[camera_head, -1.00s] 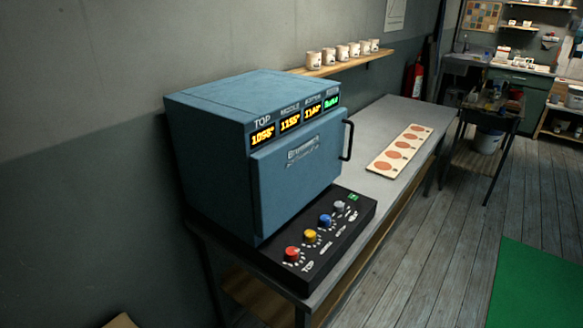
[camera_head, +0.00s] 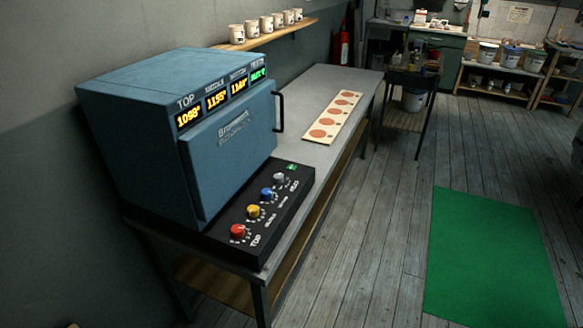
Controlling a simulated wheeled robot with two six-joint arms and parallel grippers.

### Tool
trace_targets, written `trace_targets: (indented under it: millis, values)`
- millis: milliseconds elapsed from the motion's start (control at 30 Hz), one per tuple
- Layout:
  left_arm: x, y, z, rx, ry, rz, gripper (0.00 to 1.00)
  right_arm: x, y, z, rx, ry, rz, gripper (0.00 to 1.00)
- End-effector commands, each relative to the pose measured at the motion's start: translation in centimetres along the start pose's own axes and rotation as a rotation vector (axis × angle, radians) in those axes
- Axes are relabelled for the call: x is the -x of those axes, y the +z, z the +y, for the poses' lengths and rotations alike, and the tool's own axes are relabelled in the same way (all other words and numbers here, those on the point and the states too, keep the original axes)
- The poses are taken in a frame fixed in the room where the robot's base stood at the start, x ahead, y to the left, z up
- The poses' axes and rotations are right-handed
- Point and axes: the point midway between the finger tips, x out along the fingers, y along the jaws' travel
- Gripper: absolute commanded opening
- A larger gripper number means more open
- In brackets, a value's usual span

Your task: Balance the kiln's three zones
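A blue box kiln (camera_head: 185,130) with its door shut stands on the grey bench. Its top edge has three orange readouts: TOP (camera_head: 189,117) reads about 1098°, MIDDLE (camera_head: 217,100) about 1155°, and BOTTOM (camera_head: 240,86) about 1140°. A fourth green display (camera_head: 259,75) is too small to read surely. On the black control panel (camera_head: 268,225) in front are a red knob (camera_head: 237,231), a yellow knob (camera_head: 254,212), a blue knob (camera_head: 267,194) and a grey knob (camera_head: 279,179). A small green light or button (camera_head: 291,167) sits at the panel's far end. Neither gripper shows.
A board with reddish discs (camera_head: 331,118) lies on the bench (camera_head: 312,90) beyond the kiln. A wall shelf (camera_head: 262,38) holds several cups. A dark cart (camera_head: 409,85) stands behind the bench. The wooden floor right of the bench is clear, with a green mat (camera_head: 488,255).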

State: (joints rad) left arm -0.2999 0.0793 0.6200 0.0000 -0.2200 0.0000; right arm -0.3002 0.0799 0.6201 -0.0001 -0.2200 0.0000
Motion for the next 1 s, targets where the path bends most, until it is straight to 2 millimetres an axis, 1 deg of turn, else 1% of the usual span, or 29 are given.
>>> trace_targets:
  millis: [33,100,167,200,233,1000]
  values:
    - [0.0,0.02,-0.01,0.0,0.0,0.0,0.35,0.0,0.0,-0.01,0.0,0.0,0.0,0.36]
    - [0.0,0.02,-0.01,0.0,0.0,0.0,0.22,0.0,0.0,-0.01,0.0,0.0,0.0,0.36]
    - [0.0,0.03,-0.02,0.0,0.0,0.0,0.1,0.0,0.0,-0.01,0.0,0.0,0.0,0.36]
    - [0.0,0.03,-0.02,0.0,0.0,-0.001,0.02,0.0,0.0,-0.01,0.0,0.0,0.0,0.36]
    - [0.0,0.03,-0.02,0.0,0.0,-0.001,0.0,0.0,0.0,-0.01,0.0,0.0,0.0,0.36]
    - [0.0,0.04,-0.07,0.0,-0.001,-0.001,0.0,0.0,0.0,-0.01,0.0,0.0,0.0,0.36]
